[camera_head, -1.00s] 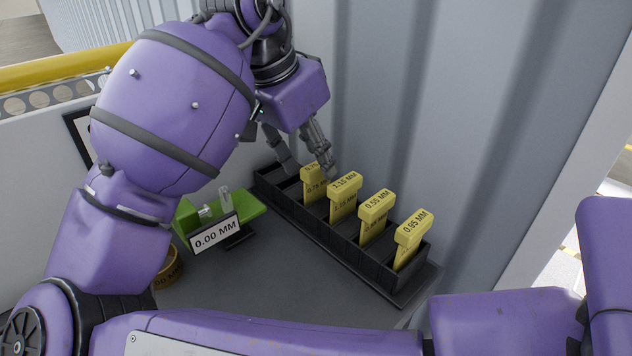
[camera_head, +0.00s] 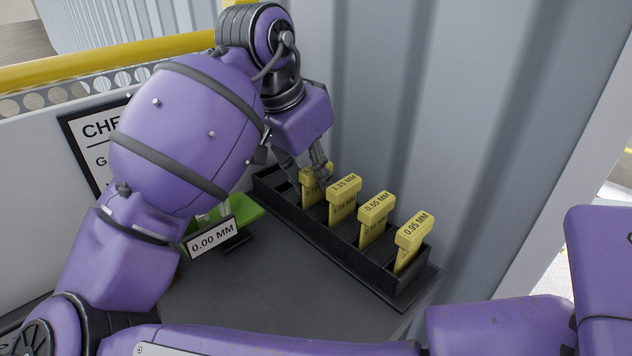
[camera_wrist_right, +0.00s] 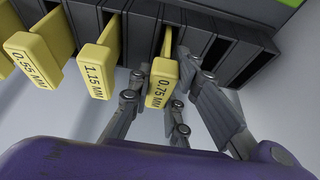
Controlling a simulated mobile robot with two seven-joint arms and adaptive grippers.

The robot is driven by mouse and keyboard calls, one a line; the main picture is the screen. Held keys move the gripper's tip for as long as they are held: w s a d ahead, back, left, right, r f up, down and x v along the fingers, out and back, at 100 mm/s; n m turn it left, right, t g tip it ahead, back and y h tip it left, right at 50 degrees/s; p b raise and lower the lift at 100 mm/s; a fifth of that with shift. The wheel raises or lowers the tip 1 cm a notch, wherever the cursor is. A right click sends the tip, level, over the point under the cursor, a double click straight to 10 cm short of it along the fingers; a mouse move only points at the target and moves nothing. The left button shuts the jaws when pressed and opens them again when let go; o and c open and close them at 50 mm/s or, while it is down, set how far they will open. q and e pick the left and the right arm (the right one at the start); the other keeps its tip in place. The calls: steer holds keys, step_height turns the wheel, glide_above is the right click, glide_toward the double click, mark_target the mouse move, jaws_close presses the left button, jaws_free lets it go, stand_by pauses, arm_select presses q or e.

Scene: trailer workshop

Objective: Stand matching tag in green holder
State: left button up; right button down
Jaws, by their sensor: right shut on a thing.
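My right gripper (camera_head: 305,172) reaches down from behind and is shut on this tag's head, with one finger on each side in the right wrist view (camera_wrist_right: 164,76). The tag's lower end is still inside its slot. The green holder (camera_head: 247,214) is left of the rack, partly hidden by my right arm. A display reading 0.00 MM (camera_head: 212,236) stands in front of it. My left gripper is not in view.
Tags 1.15 MM (camera_head: 343,190), 0.55 MM (camera_head: 375,209) and 0.95 MM (camera_head: 413,232) stand in the rack's other slots. A corrugated wall (camera_head: 450,100) rises close behind the rack. A framed sign (camera_head: 92,128) is half hidden by my arm. The grey tabletop (camera_head: 270,290) is clear in front.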

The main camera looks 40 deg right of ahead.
step_height(320, 180, up, 10)
steer(key=shift+r+p, duration=0.1)
steer(key=shift+p, duration=0.8)
steer(key=shift+f, duration=0.2)
